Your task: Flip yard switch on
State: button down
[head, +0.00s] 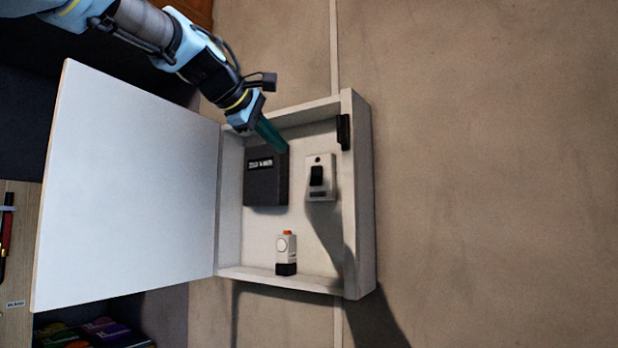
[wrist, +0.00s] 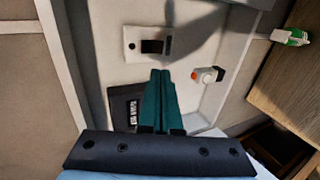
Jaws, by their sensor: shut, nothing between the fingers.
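A light switch plate (head: 320,177) with a dark rocker (head: 316,176) is on the back wall of an open white box, right of centre in the head view. The switch plate also shows in the wrist view (wrist: 131,44), above my fingertips. My gripper (head: 284,148) reaches into the box from the upper left, with its teal fingers shut and empty. In the wrist view my gripper (wrist: 160,72) points toward the back of the box, just below the switch. The fingers look apart from the switch. I cannot tell which way the rocker is set.
A dark box with a label (head: 266,180) sits left of the switch, close to my fingers. A small white device with an orange top (head: 286,252) stands lower in the box. The white door (head: 130,190) hangs open to the left. The box's right wall (head: 357,200) stands out from the wall.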

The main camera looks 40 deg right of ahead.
aim_at(316, 181)
jog(key=p+x, duration=0.4)
jog(key=x, duration=0.9)
jog(key=shift+w+d+f, duration=0.1)
jog(key=shift+d+f, duration=0.05)
jog(key=shift+d, duration=0.15)
jog(key=shift+d+f, duration=0.1)
jog(key=shift+d, duration=0.05)
jog(key=shift+d+f+b, duration=0.1)
jog(key=shift+f+b, duration=0.25)
jog(key=shift+b, duration=0.3)
jog(key=shift+d+h+b, duration=0.1)
jog(key=shift+h+b, duration=0.2)
jog(key=shift+b, duration=0.15)
jog(key=shift+r+p, duration=0.25)
jog(key=shift+p, duration=0.1)
jog(key=shift+r, duration=0.1)
